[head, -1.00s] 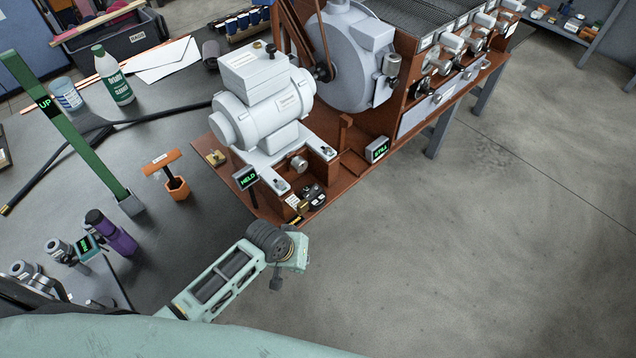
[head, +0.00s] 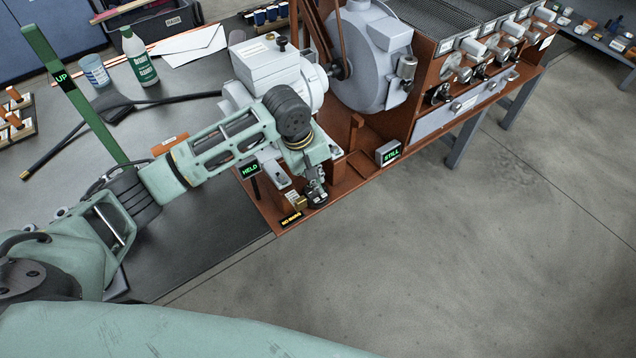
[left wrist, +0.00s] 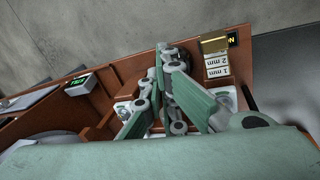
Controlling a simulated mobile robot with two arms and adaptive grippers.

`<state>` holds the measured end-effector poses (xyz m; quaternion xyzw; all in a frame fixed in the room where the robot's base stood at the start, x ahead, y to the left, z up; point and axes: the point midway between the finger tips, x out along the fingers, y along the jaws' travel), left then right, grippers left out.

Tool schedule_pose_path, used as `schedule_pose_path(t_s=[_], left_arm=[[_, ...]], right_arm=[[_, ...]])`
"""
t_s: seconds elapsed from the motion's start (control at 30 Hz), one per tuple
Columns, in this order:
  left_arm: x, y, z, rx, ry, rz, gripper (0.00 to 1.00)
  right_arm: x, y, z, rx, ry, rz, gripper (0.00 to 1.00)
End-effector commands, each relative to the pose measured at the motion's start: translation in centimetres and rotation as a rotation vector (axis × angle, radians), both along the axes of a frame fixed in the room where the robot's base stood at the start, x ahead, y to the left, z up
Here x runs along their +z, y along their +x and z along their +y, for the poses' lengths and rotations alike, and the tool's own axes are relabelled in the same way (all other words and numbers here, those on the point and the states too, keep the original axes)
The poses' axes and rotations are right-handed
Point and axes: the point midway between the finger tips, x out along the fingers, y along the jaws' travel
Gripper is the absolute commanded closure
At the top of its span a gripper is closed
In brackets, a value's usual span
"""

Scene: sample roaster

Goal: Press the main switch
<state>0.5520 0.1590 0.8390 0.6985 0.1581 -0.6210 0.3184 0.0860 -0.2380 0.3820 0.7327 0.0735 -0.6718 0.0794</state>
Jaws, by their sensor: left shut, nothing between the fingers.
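My left gripper (head: 315,188) is shut and empty, pointing down over the front corner of the brown machine base (head: 352,182). In the left wrist view its fingers (left wrist: 163,56) meet near the base's edge. What looks like the main switch, a small dark round part (head: 318,203), lies at the fingertips and is mostly hidden by them. I cannot tell whether they touch. My right gripper is not in view.
A "HELD" display (head: 250,171) and a "STILL" display (head: 389,153) stand nearby. The grey motor (head: 270,70) is behind my arm. A green lever (head: 75,95) rises at left. Floor at right is clear.

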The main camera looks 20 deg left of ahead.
Motion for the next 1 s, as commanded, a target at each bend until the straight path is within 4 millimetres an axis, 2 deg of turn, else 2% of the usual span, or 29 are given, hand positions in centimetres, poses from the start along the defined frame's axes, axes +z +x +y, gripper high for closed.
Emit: schedule_pose_path(t_s=[0.1, 0.23, 0.63, 0.83, 1.0], left_arm=[[2.1, 1.5, 1.9, 0.110, 0.010, 0.024, 1.00], [3.3, 2.1, 3.0, 0.187, 0.013, 0.043, 1.00], [3.6, 2.3, 3.3, 0.214, 0.011, 0.051, 1.00], [2.4, 2.4, 3.2, 0.214, 0.012, 0.053, 1.00], [-0.5, 2.9, 2.7, 0.213, 0.013, 0.054, 1.00]], right_arm=[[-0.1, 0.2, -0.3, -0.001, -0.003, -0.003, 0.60], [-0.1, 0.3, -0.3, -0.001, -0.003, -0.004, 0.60], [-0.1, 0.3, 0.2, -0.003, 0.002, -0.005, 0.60], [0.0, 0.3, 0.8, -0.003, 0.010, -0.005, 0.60], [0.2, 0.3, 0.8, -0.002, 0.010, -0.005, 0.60]])
